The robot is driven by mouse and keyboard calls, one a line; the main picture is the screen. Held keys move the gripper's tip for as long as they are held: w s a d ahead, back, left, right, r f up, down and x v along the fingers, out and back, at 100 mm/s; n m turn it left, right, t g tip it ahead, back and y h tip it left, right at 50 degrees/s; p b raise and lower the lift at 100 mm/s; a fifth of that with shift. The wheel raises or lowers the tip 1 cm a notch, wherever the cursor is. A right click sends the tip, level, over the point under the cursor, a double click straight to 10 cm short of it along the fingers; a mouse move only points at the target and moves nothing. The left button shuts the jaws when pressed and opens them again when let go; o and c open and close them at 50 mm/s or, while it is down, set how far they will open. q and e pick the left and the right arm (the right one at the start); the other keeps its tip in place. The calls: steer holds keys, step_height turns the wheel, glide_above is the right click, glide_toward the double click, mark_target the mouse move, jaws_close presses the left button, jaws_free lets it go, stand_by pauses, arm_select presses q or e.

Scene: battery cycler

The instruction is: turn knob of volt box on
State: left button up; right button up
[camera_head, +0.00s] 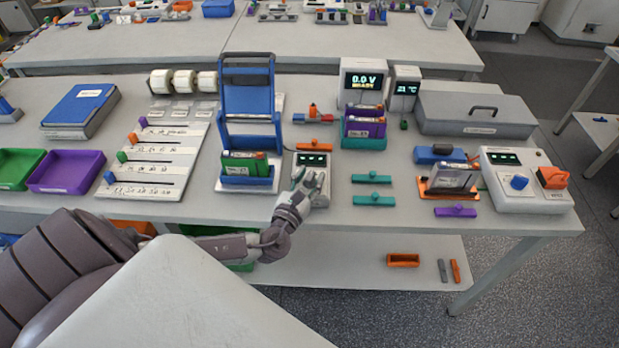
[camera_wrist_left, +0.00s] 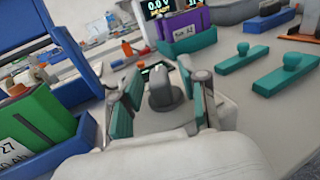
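A small white box (camera_head: 320,199) with a dark display stands near the table's front edge in the head view. Its grey knob (camera_wrist_left: 164,91) shows in the wrist view; its pointer direction is hard to read. My left gripper (camera_head: 308,180) is over this box and mostly covers the knob in the head view. In the wrist view, the left gripper's (camera_wrist_left: 160,98) teal-padded fingers stand on either side of the knob, with gaps visible. A white meter (camera_head: 362,80) reading "0.0 V READY" stands behind. I cannot read a name on the knob box. My right gripper is out of view.
A blue rack (camera_head: 248,95) with a green battery pack (camera_head: 243,163) stands close left. A purple pack (camera_head: 365,128) in a teal holder is behind right. Teal handled bars (camera_head: 372,179) lie to the right. Another box (camera_head: 525,190) with a blue knob stands far right.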

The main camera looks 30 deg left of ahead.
arm_select(q)
steer(key=s+d, duration=0.2)
steer(key=s, duration=0.9)
steer(key=shift+s, duration=0.4)
steer(key=shift+d, duration=0.1)
